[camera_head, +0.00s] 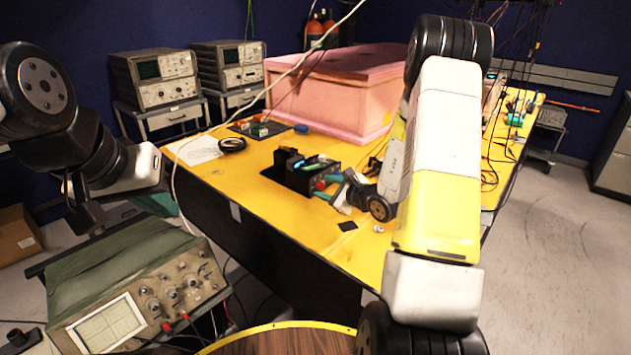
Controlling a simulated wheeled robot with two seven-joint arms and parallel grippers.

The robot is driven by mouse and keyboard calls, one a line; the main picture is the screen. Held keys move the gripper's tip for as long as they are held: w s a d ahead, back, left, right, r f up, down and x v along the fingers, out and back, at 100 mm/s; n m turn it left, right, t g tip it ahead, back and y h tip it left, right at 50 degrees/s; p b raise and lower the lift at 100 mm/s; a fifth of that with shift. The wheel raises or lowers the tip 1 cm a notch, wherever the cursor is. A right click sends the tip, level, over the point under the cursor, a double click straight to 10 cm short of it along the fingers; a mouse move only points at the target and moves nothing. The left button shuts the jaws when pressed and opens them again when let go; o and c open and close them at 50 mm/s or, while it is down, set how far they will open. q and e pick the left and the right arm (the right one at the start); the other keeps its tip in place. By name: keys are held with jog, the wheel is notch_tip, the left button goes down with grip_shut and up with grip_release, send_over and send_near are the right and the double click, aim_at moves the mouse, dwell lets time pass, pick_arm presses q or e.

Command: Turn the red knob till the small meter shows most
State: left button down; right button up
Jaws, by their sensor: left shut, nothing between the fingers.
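The red knob (320,184) is on the near right end of a small black device (291,174) on the yellow table. My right gripper (328,187) is at the knob, its two teal fingertips apart with the knob between or just beyond them. I cannot tell whether they touch it. A green and blue strip shows on the device's top, but I cannot make out the small meter or its reading. My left gripper (70,188) is shut and empty at the far left, away from the table, partly hidden by its own arm.
A pink foam box (335,92) stands behind the device. A black cable coil (232,144) and small colored parts lie to its left. An oscilloscope (135,292) stands at the lower left. A pale cable crosses the view. The near table surface is mostly clear.

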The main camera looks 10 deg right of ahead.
jog(key=v, duration=0.7)
jog(key=shift+s+d+r, duration=0.1)
jog(key=shift+s+d, duration=0.05)
jog(key=shift+s, duration=0.2)
jog(key=s+a+r+n+g+y, duration=0.25)
jog(key=s+a+r+n, duration=0.2)
jog(key=a, duration=0.25)
jog(key=s+a+r+n+g+y, duration=0.2)
jog(key=s+a+r+n+y, duration=0.1)
jog(key=a+r+n, duration=0.25)
jog(key=s+a+r+n+g+h, duration=0.1)
jog(key=s+a+r+n+g, duration=0.1)
jog(key=s+n+g, duration=0.3)
jog(key=s+a+r+n+h, duration=0.1)
jog(key=s+a+r+n, duration=0.1)
jog(key=s, duration=0.5)
jog(key=s+d+r+n+t+h, duration=0.2)
jog(key=s+d+r+n+h, duration=0.2)
jog(key=s+d+n+h, duration=0.2)
jog(key=d+n+h, duration=0.1)
jog(key=d, duration=0.1)
jog(key=shift+d+r+t, duration=0.3)
jog(key=shift+d+t, duration=0.05)
